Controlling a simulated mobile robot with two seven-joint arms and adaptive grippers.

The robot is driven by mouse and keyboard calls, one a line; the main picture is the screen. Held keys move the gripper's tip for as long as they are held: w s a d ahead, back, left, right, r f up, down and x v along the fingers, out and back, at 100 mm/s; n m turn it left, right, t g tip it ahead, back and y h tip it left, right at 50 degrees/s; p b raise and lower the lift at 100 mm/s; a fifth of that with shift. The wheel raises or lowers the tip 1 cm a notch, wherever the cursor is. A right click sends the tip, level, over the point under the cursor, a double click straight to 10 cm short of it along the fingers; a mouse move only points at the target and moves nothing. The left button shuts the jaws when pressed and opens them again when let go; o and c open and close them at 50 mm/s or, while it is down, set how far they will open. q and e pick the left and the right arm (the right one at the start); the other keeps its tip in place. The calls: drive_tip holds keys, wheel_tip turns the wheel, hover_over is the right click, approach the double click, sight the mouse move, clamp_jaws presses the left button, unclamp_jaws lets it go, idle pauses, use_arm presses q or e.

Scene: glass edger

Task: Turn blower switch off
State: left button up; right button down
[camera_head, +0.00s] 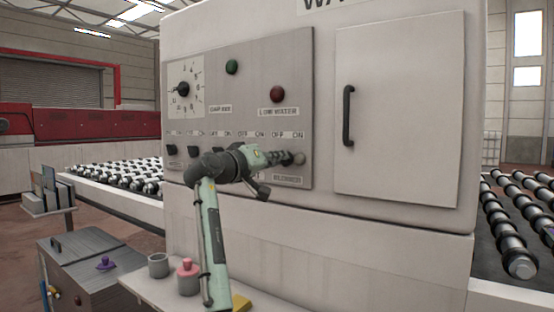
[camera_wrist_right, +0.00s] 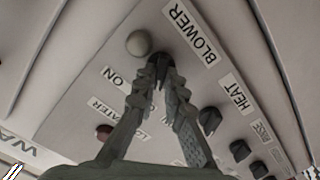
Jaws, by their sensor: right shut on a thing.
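The blower switch is a small black knob at the lower right of the grey control panel (camera_head: 240,85). In the head view my right gripper (camera_head: 292,158) reaches it from the left and hides it. In the wrist view the right gripper (camera_wrist_right: 160,72) is shut on the blower switch (camera_wrist_right: 158,61), beside the BLOWER label (camera_wrist_right: 190,30). Only a little of the dark knob shows between the fingertips, so I cannot tell which way it points. ON lettering (camera_wrist_right: 115,77) is near it. My left gripper is in neither view.
More black knobs (camera_head: 172,150) line the panel to the left. A red lamp (camera_head: 277,94), a green lamp (camera_head: 232,67) and a dial (camera_head: 184,89) are above. A cabinet door with a black handle (camera_head: 348,115) is at right.

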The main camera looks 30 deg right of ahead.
idle(0.5)
drive_tip(key=c, duration=1.6)
unclamp_jaws()
drive_tip(key=shift+a, duration=0.1)
drive_tip(key=v, duration=1.2)
drive_tip(key=shift+s+f, duration=0.1)
drive_tip(key=shift+f, duration=0.05)
